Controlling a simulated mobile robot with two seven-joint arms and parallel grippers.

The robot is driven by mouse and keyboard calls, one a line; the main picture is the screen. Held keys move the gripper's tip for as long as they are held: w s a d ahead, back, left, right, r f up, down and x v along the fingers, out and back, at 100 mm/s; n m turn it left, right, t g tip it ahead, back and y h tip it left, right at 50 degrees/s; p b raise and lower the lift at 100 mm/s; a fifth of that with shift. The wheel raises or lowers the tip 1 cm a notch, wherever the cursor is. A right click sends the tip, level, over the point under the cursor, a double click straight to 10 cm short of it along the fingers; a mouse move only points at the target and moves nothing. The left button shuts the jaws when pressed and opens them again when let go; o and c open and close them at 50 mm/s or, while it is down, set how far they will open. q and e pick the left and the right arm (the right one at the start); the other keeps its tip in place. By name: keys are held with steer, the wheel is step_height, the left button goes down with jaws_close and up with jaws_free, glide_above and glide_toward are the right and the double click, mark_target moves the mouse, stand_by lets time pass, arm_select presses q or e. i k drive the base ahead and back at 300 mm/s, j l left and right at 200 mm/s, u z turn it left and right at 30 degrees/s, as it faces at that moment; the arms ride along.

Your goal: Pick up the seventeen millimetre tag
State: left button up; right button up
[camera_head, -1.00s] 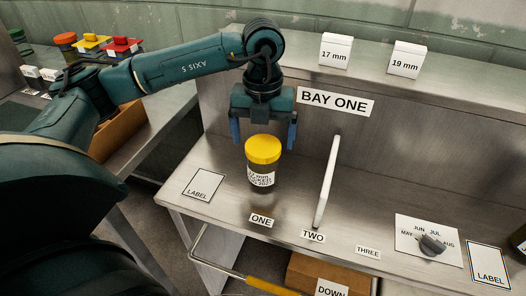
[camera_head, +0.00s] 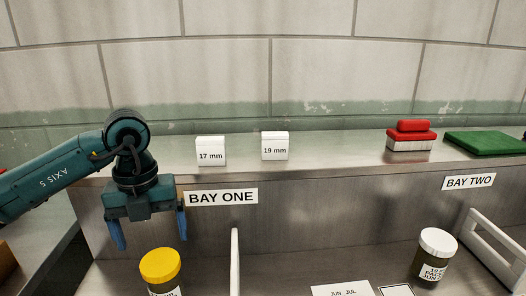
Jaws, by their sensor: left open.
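The white 17 mm tag (camera_head: 211,152) stands upright on the shelf above the bay one sign, at its front left. A similar white 19 mm tag (camera_head: 275,146) stands to its right. My left gripper (camera_head: 149,238) is open and empty, pointing down. In the picture it is left of and below the 17 mm tag, just above a jar with a yellow lid (camera_head: 161,268). The fingers appear apart from the jar. My right gripper is not in view.
A divider (camera_head: 235,262) stands right of the yellow-lidded jar. A white-lidded jar (camera_head: 436,256) stands in bay two. A red-topped block (camera_head: 411,134) and a green slab (camera_head: 486,143) lie on the shelf's right. The shelf between the 19 mm tag and the red-topped block is clear.

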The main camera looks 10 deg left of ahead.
mark_target(210, 150)
steer(key=k, duration=1.5)
